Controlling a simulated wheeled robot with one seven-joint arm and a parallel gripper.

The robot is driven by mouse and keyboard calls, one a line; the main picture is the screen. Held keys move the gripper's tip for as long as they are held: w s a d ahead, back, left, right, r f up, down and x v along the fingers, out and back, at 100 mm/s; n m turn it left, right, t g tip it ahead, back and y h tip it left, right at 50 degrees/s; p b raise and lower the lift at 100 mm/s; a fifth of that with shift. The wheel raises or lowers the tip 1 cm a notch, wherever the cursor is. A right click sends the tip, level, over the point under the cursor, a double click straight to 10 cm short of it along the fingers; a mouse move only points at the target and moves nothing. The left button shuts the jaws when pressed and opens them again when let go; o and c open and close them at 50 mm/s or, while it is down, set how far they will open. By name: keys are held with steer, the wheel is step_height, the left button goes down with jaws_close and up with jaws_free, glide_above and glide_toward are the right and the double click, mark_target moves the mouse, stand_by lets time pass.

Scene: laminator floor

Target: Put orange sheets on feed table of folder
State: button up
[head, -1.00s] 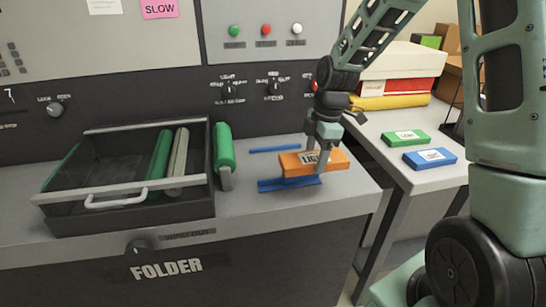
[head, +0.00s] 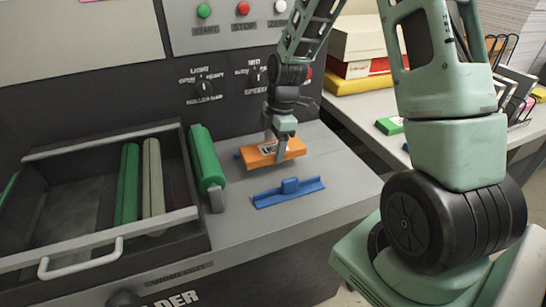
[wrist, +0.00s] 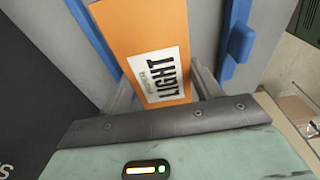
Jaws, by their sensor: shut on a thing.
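The orange sheets (head: 262,158), a flat orange pack with a white "LIGHT" label, are in my gripper (head: 276,149) over the feed table (head: 325,160) of the folder. In the wrist view the orange sheets (wrist: 125,30) lie between the two fingers of my gripper (wrist: 163,90), which is shut on them. The front blue guide (head: 288,193) is nearer the camera than the pack. The back blue guide (head: 237,156) is mostly hidden behind it. In the wrist view a blue strip shows on each side of the pack. I cannot tell whether the pack touches the table.
A green roller (head: 206,160) stands left of the pack, beside an open dark tray (head: 100,243) with rollers. The panel with buttons and knobs (head: 205,88) rises behind. A green pack (head: 389,126) lies on the side table (head: 352,112) at right.

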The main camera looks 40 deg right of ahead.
steer(key=shift+f, duration=2.2)
steer(key=o, duration=1.2)
steer(key=shift+f, duration=0.15)
steer(key=shift+c, duration=0.2)
